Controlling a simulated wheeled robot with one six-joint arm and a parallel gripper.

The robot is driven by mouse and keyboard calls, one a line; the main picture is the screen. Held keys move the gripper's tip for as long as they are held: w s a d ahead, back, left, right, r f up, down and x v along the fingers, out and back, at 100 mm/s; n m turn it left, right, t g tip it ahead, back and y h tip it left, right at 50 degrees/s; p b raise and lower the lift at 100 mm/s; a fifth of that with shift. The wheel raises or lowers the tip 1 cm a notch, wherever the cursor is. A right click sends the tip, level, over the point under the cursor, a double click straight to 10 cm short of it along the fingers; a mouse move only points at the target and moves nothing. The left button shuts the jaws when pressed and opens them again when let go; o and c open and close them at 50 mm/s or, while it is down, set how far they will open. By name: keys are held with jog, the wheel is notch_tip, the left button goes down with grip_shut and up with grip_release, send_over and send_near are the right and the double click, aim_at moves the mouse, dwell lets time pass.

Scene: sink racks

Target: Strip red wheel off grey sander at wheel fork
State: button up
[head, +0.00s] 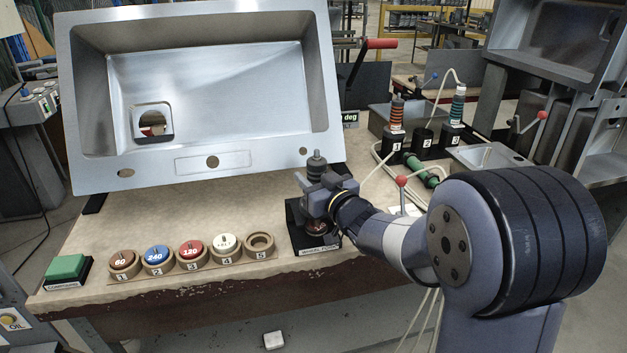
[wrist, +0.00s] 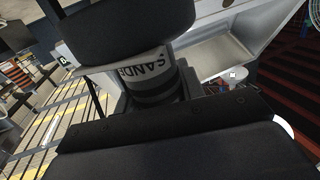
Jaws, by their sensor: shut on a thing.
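The grey sander (head: 317,168) stands upright in my gripper (head: 322,193), which is shut on its body near the front right of the bench. In the wrist view the sander (wrist: 150,68) shows a dark top and a pale band with the letters "SAND". A red wheel (head: 317,227) shows low beneath the gripper, at the sander's underside. It sits within the black wheel fork (head: 301,238), a dark stand on the bench's front edge. My gripper hides much of the sander's lower body, so I cannot tell whether wheel and sander touch.
Left of the fork is a row of numbered wooden holders with wheels: 60 (head: 122,261), blue 240 (head: 157,255), red 120 (head: 190,250) and a white one (head: 225,244). Holder 5 (head: 259,243) is empty. A large steel sink (head: 220,90) leans behind. Numbered tool holders (head: 422,140) stand back right.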

jog(key=shift+w+a+r+p, duration=0.1)
jog(key=shift+w+a+p, duration=0.2)
jog(key=shift+w, duration=0.9)
jog(key=shift+w+a+p, duration=0.1)
jog(key=shift+w+a, duration=0.3)
jog(key=shift+w, duration=0.75)
jog(key=shift+r+p, duration=0.5)
jog(key=shift+r, duration=0.15)
notch_tip(320, 180, up, 9)
jog(key=p, duration=0.7)
jog(key=shift+f, duration=0.15)
